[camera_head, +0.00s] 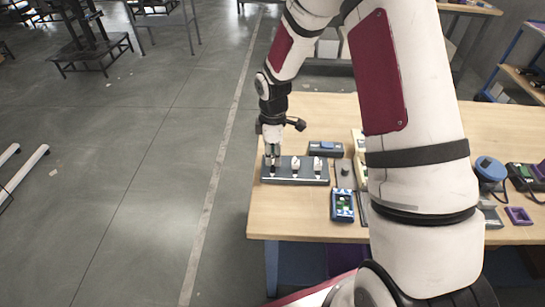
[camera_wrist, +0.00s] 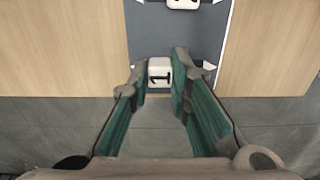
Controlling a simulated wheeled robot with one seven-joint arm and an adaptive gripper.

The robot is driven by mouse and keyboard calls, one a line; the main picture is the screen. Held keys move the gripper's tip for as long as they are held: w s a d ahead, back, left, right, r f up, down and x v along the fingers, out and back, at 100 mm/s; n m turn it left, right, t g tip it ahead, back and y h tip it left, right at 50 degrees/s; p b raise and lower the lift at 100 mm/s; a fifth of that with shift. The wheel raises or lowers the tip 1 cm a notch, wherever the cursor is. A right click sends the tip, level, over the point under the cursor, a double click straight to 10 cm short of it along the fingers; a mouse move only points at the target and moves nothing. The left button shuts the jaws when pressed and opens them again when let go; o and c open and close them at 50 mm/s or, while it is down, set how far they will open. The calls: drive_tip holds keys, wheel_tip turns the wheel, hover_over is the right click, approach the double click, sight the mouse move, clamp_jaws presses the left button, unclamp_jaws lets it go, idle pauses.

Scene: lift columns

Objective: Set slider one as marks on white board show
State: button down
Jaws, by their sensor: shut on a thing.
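The dark slider panel (camera_head: 306,181) lies near the left end of the wooden table in the head view, with white slider knobs along it. My gripper (camera_head: 272,164) comes down on the knob at the panel's left end. In the wrist view, the white knob of slider one (camera_wrist: 160,72), marked "1", sits between the fingertips of my gripper (camera_wrist: 162,76), which is shut on it. White pointed marks (camera_wrist: 209,66) show on the panel beside the knob. A second white knob (camera_wrist: 183,3) is partly cut off at the top. I cannot make out a white board with marks.
Behind the panel is a grey-blue device (camera_head: 326,148). To its right are a dark box (camera_head: 345,172) and a blue device with a green screen (camera_head: 343,205). My arm hides the table's middle. A blue round device (camera_head: 490,170) stands at the right. The table's left edge is close.

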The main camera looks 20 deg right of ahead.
sight(273, 155)
drive_tip(key=c, duration=1.5)
unclamp_jaws()
drive_tip(key=shift+w+d, duration=0.15)
drive_tip(key=shift+w, duration=0.15)
drive_tip(key=shift+s, duration=0.1)
wheel_tip(273, 155, up, 12)
drive_tip(key=s+r+m+t+h, duration=0.15)
drive_tip(key=s+r+m, duration=0.45)
drive_tip(key=s+r, duration=0.7)
drive_tip(key=s+r+m+t, duration=0.1)
drive_tip(key=s+r+m, duration=0.1)
drive_tip(key=s, duration=0.2)
drive_tip(key=s+r+m+t+y, duration=0.1)
drive_tip(key=s+r+m, duration=0.1)
drive_tip(key=s, duration=0.3)
drive_tip(key=s+r+m+t, duration=0.2)
drive_tip(key=s+r+m, duration=0.1)
drive_tip(key=s, duration=0.1)
drive_tip(key=shift+s+a+m+y, duration=0.25)
drive_tip(key=shift+m, duration=0.05)
